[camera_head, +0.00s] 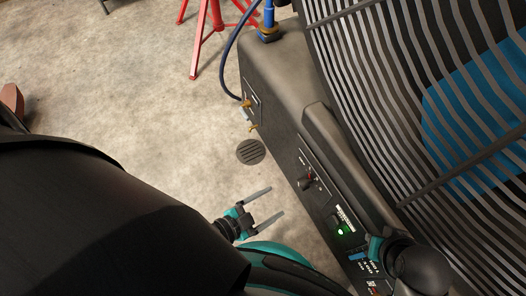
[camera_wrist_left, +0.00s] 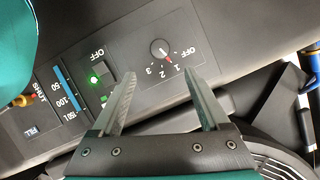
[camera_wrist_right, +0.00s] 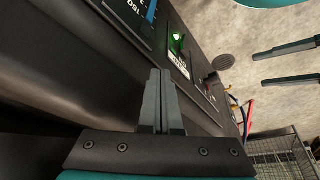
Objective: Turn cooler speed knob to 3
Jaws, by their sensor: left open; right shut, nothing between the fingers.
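The cooler speed knob (camera_wrist_left: 161,49) is a small round dial with a red mark, on a dark panel labelled OFF, 1, 2 and 3 in the left wrist view. The knob also shows in the head view (camera_head: 307,181) and the right wrist view (camera_wrist_right: 212,79). My left gripper (camera_head: 277,200) is open and empty, facing the panel, apart from the knob. My right gripper (camera_wrist_right: 160,72) is shut and empty beside the cooler's side, away from the knob.
The cooler body (camera_head: 275,65) has a slatted grille (camera_head: 350,60) with blue behind it. A green-lit switch (camera_head: 340,231) and a gauge strip (camera_wrist_left: 66,88) are on the same side panel. A red stand (camera_head: 205,35), a blue hose (camera_head: 228,60) and a floor drain (camera_head: 251,152) are nearby.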

